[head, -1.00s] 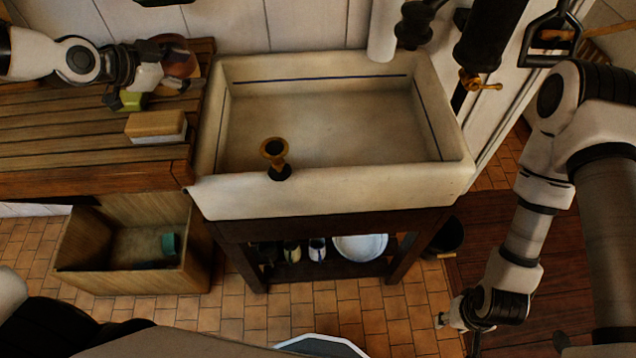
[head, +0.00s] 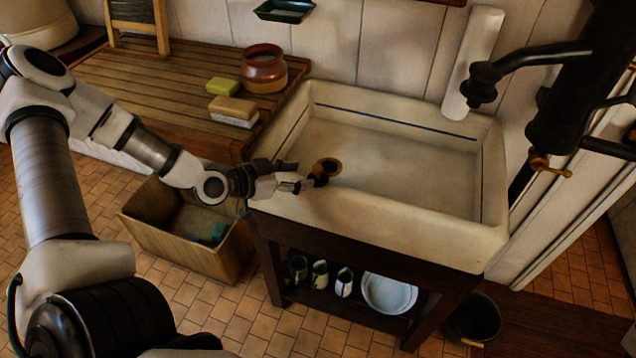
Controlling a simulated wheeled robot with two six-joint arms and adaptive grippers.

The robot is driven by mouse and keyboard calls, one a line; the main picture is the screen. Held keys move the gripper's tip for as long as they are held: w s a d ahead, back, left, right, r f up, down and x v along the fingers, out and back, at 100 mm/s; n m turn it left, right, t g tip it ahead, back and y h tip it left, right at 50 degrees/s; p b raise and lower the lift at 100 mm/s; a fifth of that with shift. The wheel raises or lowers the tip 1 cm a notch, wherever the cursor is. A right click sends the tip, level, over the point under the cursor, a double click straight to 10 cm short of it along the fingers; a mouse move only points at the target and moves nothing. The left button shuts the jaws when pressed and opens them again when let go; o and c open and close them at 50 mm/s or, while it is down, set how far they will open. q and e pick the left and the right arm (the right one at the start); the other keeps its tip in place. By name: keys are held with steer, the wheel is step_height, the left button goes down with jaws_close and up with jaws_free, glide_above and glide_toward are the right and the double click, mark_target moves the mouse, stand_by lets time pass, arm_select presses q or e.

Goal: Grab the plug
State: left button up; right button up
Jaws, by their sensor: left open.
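The plug (head: 329,166) shows as a brass, cup-like ring with a dark opening and dark parts below it. It is at the front left rim of the white sink (head: 400,232). My left gripper (head: 306,174) reaches in from the left at the plug, with its fingers open and pointing right. One dark fingertip overlaps the plug's lower part in the picture. I cannot tell whether it touches. The plug's base is partly hidden by the fingers. My right gripper is out of view.
Left of the sink, a slatted wooden drainboard (head: 160,85) holds a brown pot (head: 264,72), a green block (head: 223,87) and a brush-like block (head: 234,110). A wooden bin (head: 160,232) stands below. A dark pump with a spout (head: 545,52) overhangs the sink's right side.

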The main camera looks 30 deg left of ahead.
mark_target(313, 172)
arm_select(q)
steer(key=shift+w+d, duration=0.5)
steer(key=shift+d, duration=0.35)
steer(key=w, duration=0.1)
steer(key=w+f, duration=0.1)
steer(key=w+b, duration=0.1)
steer(key=w, duration=0.1)
steer(key=shift+d+f, duration=0.25)
steer(key=shift+f, duration=0.1)
steer(key=shift+d+r, duration=0.1)
steer(key=shift+d, duration=0.2)
steer(key=shift+s+a, duration=0.1)
jaws_close()
